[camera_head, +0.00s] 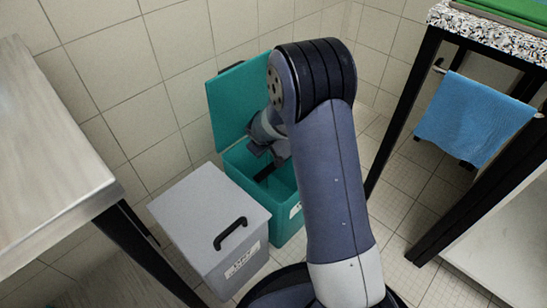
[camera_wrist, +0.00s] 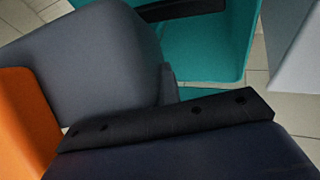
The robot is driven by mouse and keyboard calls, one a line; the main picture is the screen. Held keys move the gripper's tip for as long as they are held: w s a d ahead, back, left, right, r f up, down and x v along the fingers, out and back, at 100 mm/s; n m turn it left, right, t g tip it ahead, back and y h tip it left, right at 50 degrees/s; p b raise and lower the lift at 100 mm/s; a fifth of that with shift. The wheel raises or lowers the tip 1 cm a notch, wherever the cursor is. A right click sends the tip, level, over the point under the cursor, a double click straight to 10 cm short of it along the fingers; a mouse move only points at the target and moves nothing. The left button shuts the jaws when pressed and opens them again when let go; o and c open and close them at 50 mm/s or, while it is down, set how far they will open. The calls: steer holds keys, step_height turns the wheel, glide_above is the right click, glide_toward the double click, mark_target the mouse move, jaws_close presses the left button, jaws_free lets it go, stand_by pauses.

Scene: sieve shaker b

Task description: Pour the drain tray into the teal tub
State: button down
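The teal tub (camera_head: 284,223) stands on the tiled floor with its lid (camera_head: 232,102) raised open behind it. My gripper (camera_head: 262,167) is over the tub's opening, partly hidden behind my arm. A dark bar shows there at the gripper, over the tub's inside. In the wrist view, the tub (camera_wrist: 225,55) is at the top, beyond the gripper. I cannot make out the drain tray, or tell whether the gripper holds anything.
A closed grey bin (camera_head: 195,210) with a black handle stands beside the tub, to its left. A metal-topped table (camera_head: 50,150) is at far left. At right, a black-framed table (camera_head: 415,120) carries a blue towel (camera_head: 470,118) on a rail. A tiled wall is behind.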

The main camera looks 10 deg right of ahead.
steer(key=shift+s+d+r+g+h+p, duration=0.2)
steer(key=shift+d+r+g+h+p, duration=0.15)
steer(key=shift+p, duration=0.55)
steer(key=shift+s+d+f+n+g+h+p, duration=0.1)
steer(key=shift+s+d+n+g+h+p, duration=0.35)
steer(key=shift+p, duration=0.8)
stand_by(0.3)
steer(key=shift+s+d+f+g+h+p, duration=0.2)
steer(key=shift+d+f+g+h+p, duration=0.05)
steer(key=shift+f+h+p, duration=0.15)
steer(key=shift+s+d+f+g+h+p, duration=0.2)
steer(key=shift+f+g+h+p, duration=0.1)
steer(key=shift+f, duration=0.1)
stand_by(0.7)
steer(key=shift+n+g+h+p, duration=0.25)
steer(key=shift+g+h+p, duration=0.1)
steer(key=shift+h, duration=0.25)
stand_by(0.8)
steer(key=shift+s+d+f+n+g+h+b, duration=0.3)
steer(key=shift+s+d+f+g+h, duration=0.2)
steer(key=shift+h, duration=0.2)
steer(key=shift+s+d+f+n+g+h+b, duration=0.2)
steer(key=shift+s+d+f+g+h+b, duration=0.15)
steer(key=shift+d+f+h, duration=0.3)
stand_by(1.3)
